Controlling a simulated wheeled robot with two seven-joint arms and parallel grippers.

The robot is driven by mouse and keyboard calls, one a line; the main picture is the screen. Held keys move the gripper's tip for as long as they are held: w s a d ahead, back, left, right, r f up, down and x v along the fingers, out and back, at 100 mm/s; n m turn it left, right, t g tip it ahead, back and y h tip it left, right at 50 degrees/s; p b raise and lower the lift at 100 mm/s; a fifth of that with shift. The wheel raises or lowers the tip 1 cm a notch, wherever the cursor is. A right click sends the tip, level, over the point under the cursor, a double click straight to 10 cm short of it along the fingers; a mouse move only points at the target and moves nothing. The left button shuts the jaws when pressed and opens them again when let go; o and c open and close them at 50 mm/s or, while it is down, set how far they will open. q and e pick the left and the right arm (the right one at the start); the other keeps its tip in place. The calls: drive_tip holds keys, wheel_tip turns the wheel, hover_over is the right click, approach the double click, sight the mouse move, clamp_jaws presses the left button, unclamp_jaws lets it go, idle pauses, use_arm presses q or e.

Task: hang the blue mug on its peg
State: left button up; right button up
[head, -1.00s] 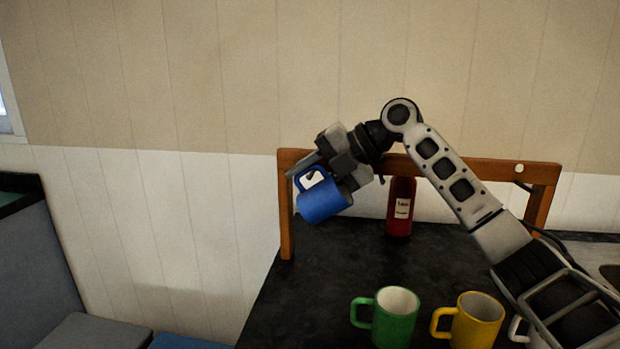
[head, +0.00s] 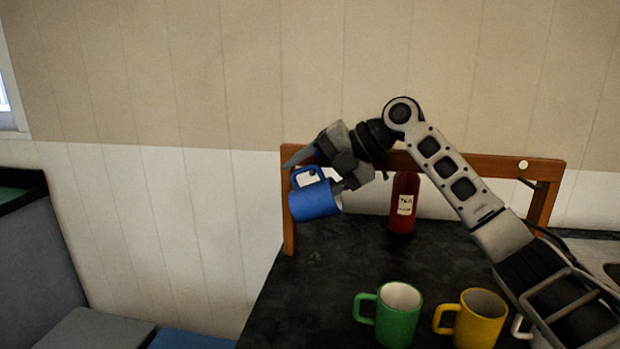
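The blue mug (head: 313,200) is at the left end of the wooden frame (head: 480,166), in front of its left post, above the counter. It is tilted, with its handle upward and its mouth toward the right. My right gripper (head: 312,174) is at the mug, with its fingers spread apart, one left of the handle and one by the mug's rim. A small dark bit shows in the handle's opening; I cannot tell whether it is a peg through the handle. My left gripper is out of view.
A red labelled bottle (head: 404,203) stands behind my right arm. A green mug (head: 398,318) and a yellow mug (head: 478,321) stand at the front, with a white mug partly hidden at right. A dark peg (head: 527,184) shows at the frame's right end.

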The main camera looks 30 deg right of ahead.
drive_tip(key=b+v, duration=0.1)
drive_tip(key=v, duration=1.5)
drive_tip(key=shift+s+f, duration=0.1)
drive_tip(key=shift+f, duration=0.05)
